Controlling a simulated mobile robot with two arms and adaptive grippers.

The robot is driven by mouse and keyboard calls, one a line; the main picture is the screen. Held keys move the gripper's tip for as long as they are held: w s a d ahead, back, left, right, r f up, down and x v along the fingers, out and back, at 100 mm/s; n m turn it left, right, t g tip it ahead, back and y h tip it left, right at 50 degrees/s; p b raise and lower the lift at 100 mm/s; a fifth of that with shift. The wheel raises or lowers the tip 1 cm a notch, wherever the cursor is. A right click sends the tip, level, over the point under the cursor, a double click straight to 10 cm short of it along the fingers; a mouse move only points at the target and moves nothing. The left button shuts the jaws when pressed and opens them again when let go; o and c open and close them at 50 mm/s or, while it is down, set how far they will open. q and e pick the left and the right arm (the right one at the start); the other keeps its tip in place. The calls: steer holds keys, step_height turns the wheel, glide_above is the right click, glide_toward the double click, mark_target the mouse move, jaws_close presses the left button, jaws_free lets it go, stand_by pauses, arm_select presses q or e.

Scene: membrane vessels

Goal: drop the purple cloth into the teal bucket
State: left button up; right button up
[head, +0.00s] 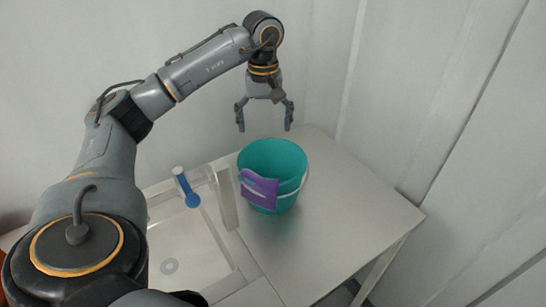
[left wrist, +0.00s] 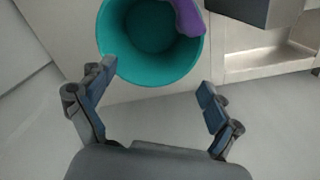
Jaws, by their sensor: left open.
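The teal bucket (head: 274,160) stands upright on the white table, and its open mouth also shows in the left wrist view (left wrist: 150,74). The purple cloth (head: 259,187) hangs over the bucket's near left rim, with much of it draped down the outside. In the left wrist view the cloth (left wrist: 187,17) lies across the rim at the top. My left gripper (head: 264,127) is open and empty, above the far side of the bucket and apart from it. Its spread fingers also show in the left wrist view (left wrist: 155,86). My right gripper is not in view.
The table (head: 345,215) is clear to the right of the bucket. Pale panelled walls stand behind.

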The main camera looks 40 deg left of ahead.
arm_select(q)
step_height(320, 180, up, 12)
stand_by(0.7)
steer(key=shift+f, duration=0.1)
stand_by(0.4)
